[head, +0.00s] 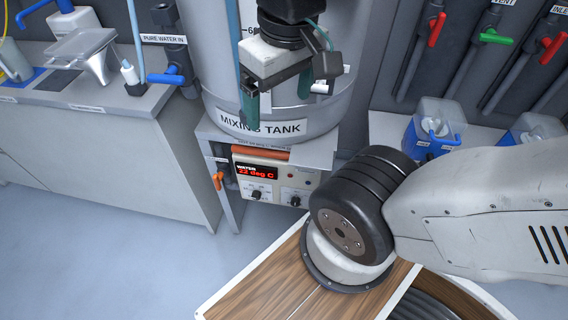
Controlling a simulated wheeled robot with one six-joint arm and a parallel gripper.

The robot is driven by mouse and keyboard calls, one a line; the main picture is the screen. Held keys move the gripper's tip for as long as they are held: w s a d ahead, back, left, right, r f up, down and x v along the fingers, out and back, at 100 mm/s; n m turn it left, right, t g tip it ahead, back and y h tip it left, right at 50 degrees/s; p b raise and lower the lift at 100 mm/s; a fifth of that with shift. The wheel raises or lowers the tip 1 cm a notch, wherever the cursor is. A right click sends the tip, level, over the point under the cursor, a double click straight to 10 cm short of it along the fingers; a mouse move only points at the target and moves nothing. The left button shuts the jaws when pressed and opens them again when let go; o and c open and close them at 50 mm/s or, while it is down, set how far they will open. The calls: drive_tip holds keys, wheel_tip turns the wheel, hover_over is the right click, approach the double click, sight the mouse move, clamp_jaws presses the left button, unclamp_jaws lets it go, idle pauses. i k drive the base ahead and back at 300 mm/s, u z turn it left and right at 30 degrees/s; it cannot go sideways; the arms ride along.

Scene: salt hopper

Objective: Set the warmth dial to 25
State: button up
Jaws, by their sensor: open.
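A control panel (276,181) sits on the stand below the mixing tank (215,100). Its red display (256,172) reads WATER and what looks like 22 deg C. Under the display are two dark dials, a left dial (257,195) and a right dial (295,201). Their labels are too small to read, so I cannot tell which is the warmth dial. My gripper (276,102) is open and empty, with its teal fingers pointing down. In the picture it is above the panel, in front of the tank, apart from the dials.
An orange-handled valve (218,180) is left of the panel. A blue-handled pure water valve (166,76) and a counter (100,115) stand further left. Blue containers (433,130) are on the right shelf, below red and green valve handles. Floor (170,260) is clear at lower left.

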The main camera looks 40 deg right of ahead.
sight(257, 194)
drive_tip(key=k, duration=1)
drive_tip(key=u, duration=1.75)
drive_tip(key=i, duration=0.75)
drive_tip(key=z, duration=1.8)
